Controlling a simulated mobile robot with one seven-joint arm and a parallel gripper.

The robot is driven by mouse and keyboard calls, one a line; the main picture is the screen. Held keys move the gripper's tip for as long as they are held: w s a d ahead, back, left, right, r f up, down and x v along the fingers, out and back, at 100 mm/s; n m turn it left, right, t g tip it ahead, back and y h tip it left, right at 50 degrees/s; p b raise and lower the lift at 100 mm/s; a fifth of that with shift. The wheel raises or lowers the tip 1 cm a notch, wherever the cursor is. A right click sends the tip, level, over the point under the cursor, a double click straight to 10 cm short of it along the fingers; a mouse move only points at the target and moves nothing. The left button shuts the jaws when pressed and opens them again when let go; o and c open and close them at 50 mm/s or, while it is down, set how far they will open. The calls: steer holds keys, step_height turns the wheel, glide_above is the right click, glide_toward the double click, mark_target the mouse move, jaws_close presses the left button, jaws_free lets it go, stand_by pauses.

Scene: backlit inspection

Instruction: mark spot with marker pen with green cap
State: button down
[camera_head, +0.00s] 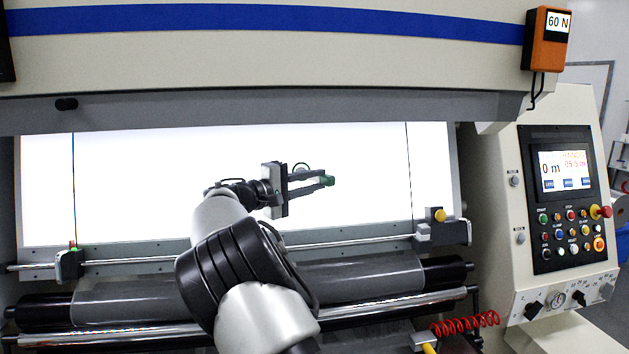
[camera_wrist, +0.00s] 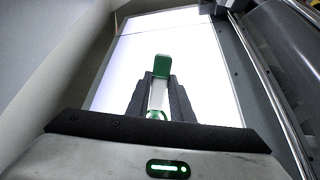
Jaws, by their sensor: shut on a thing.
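My gripper (camera_head: 322,181) is in front of the white backlit panel (camera_head: 120,180), right of its middle. It is shut on the marker pen, whose green cap (camera_head: 329,180) shows at the fingertips. In the wrist view the marker pen (camera_wrist: 157,95) has a white body between the two dark fingers, and its green cap (camera_wrist: 161,66) points away from my wrist toward the panel. A bit of green also shows at the near end of the pen. I cannot tell whether the pen touches the panel. No distinct spot can be made out on the panel.
A metal rail (camera_head: 150,258) with a green-topped block (camera_head: 70,262) at left and a yellow-knobbed block (camera_head: 440,225) at right runs below the panel. Dark rollers (camera_head: 130,300) lie beneath. A control console (camera_head: 562,200) stands at right. The panel's left part is clear.

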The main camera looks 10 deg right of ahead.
steer(key=shift+s+b, duration=0.45)
steer(key=shift+b, duration=0.3)
steer(key=shift+s+r+b, duration=0.25)
steer(key=shift+s+b, duration=0.45)
steer(key=s+b, duration=0.1)
steer(key=s+r+b, duration=0.1)
steer(key=s, duration=0.1)
steer(key=s+r+b, duration=0.1)
steer(key=shift+s, duration=0.2)
steer(key=shift+f, duration=0.1)
